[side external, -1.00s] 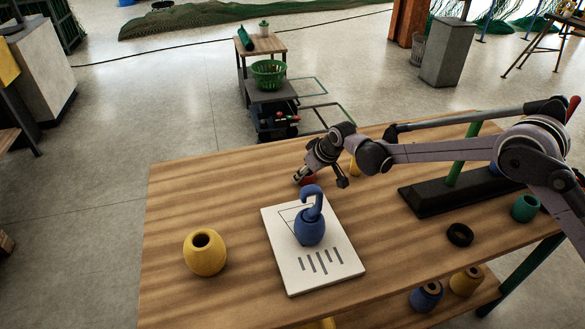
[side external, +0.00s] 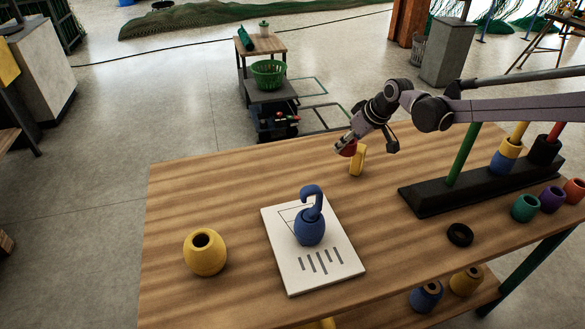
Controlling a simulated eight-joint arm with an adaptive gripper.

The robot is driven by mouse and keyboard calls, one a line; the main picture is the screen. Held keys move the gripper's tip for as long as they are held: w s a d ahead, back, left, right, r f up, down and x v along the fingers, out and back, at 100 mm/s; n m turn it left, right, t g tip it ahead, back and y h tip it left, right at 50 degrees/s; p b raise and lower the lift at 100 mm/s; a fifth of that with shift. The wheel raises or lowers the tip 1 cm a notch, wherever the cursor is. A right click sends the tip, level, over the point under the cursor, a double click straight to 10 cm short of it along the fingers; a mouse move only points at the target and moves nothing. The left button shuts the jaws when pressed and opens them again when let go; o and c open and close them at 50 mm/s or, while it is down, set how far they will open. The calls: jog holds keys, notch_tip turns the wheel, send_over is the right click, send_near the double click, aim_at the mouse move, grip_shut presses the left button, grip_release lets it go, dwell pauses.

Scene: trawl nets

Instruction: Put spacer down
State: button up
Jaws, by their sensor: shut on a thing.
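My gripper (side external: 352,142) is above the far part of the wooden table, shut on a small red spacer (side external: 347,150). The spacer is partly hidden by the fingers. A yellow piece (side external: 358,161) is just below and right of it; I cannot tell whether they touch.
A white board (side external: 285,262) bears a blue hooked piece (side external: 310,228). A yellow float (side external: 205,252) stands left, a black ring (side external: 460,235) right. Green (side external: 525,208), purple (side external: 552,199) and red (side external: 574,190) cups line the right edge. The table's far left is clear.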

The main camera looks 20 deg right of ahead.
jog(key=s+d+n+g+y, duration=0.2)
jog(key=s+d+n, duration=0.45)
jog(key=s, duration=0.55)
jog(key=s+d+n+g+y, duration=0.2)
jog(key=s+d+n, duration=0.3)
jog(key=s+d, duration=0.5)
jog(key=shift+m, duration=0.25)
jog(key=a+f, duration=0.2)
jog(key=a, duration=0.2)
jog(key=w+a+f, duration=0.1)
jog(key=a+f, duration=0.1)
jog(key=a, duration=0.2)
jog(key=w+a+f, duration=0.1)
jog(key=a+f, duration=0.1)
jog(key=a, duration=0.3)
jog(key=shift+f, duration=2.1)
jog(key=shift+f, duration=0.15)
jog(key=o, duration=1.1)
jog(key=shift+o, duration=0.2)
